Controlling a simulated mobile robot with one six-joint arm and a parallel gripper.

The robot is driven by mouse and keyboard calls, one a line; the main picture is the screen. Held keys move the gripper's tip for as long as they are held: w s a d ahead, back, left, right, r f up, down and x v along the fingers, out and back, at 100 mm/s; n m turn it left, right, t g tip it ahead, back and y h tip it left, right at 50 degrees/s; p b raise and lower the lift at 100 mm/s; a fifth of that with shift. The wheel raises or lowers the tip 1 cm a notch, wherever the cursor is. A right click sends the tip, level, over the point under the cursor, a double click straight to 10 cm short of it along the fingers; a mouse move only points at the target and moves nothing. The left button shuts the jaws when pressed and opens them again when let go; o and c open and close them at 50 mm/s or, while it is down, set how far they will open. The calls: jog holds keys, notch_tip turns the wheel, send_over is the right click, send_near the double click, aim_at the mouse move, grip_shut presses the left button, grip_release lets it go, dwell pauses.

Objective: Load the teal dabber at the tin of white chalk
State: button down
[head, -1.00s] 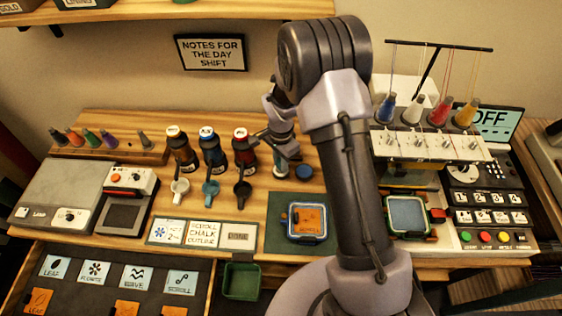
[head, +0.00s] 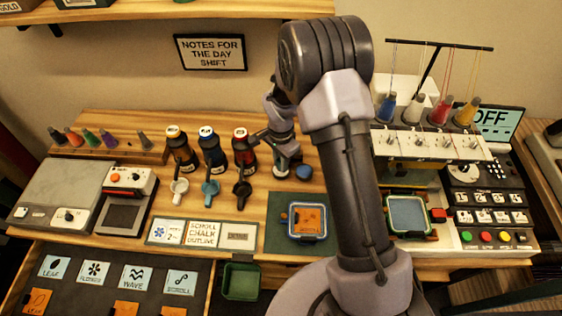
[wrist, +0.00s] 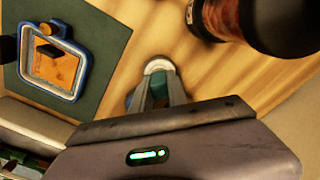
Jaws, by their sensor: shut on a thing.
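My gripper (head: 284,160) points down at the board, right of the red-capped bottle. In the wrist view my gripper (wrist: 160,92) is shut on the teal dabber (wrist: 159,82), which shows between the fingers. A small pale round thing (wrist: 157,65) shows at the dabber's far end. I cannot tell whether it is the rim of the tin of white chalk or the dabber's own tip. My fingers and arm hide much of that spot in the head view.
A blue round lid or tin (head: 304,172) sits just right of the gripper. Three bottles (head: 245,150) with cups below stand close on the left. A framed orange stencil (head: 308,220) lies on a green mat in front. The thread machine (head: 430,145) stands right.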

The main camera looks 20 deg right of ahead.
jog(key=shift+s, duration=0.1)
jog(key=shift+r+p, duration=2.15)
jog(key=shift+r, duration=1.4)
jog(key=shift+f, duration=0.1)
